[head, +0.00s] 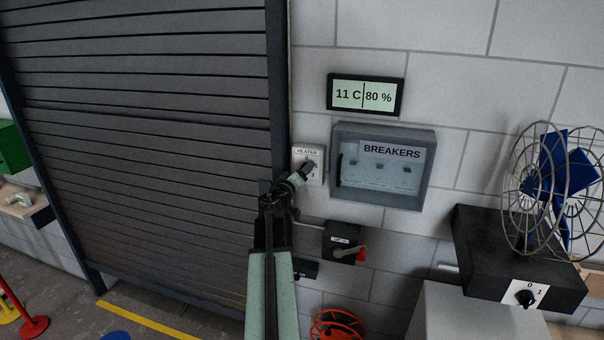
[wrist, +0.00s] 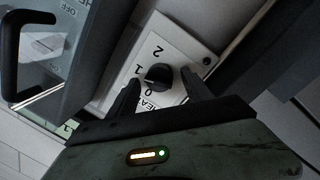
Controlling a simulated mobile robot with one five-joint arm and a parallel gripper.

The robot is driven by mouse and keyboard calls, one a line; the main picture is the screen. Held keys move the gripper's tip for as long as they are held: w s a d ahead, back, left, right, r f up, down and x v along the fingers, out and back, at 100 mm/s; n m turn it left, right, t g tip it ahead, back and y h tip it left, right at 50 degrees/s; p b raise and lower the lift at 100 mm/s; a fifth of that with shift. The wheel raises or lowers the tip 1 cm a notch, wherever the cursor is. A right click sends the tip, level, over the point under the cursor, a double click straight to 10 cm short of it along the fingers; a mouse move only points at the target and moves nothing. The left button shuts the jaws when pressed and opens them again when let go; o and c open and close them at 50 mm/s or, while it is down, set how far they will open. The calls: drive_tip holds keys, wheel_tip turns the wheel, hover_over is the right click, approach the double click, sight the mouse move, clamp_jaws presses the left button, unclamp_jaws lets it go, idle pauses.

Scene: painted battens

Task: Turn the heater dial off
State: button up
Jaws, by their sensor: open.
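The heater dial (wrist: 158,77) is a round black knob on a white plate (wrist: 180,50) marked 0, 1 and 2, with a partly hidden HEATER label. In the wrist view my gripper (wrist: 161,80) is open, with one finger on each side of the dial. I cannot tell whether the fingers touch it. In the head view the heater plate (head: 299,165) is on the wall beside the shutter, and my gripper (head: 306,169) covers the dial. I cannot make out clearly which number the dial points to.
A grey breaker box (head: 428,170) with a clear cover and handle is just right of the heater plate. A roller shutter (head: 140,130) fills the left. A caged fan (head: 555,185) stands at right.

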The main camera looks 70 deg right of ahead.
drive_tip(key=shift+a, duration=0.15)
clamp_jaws()
drive_tip(key=shift+r+n, duration=0.1)
drive_tip(key=shift+n, duration=0.3)
idle(0.5)
drive_tip(key=shift+n, duration=0.3)
drive_tip(key=shift+n+b, duration=0.45)
drive_tip(key=shift+n, duration=0.45)
drive_tip(key=shift+n+h+b, duration=0.3)
drive_tip(key=shift+n+b, duration=0.05)
drive_tip(key=shift+n, duration=1.05)
unclamp_jaws()
drive_tip(key=shift+f, duration=0.2)
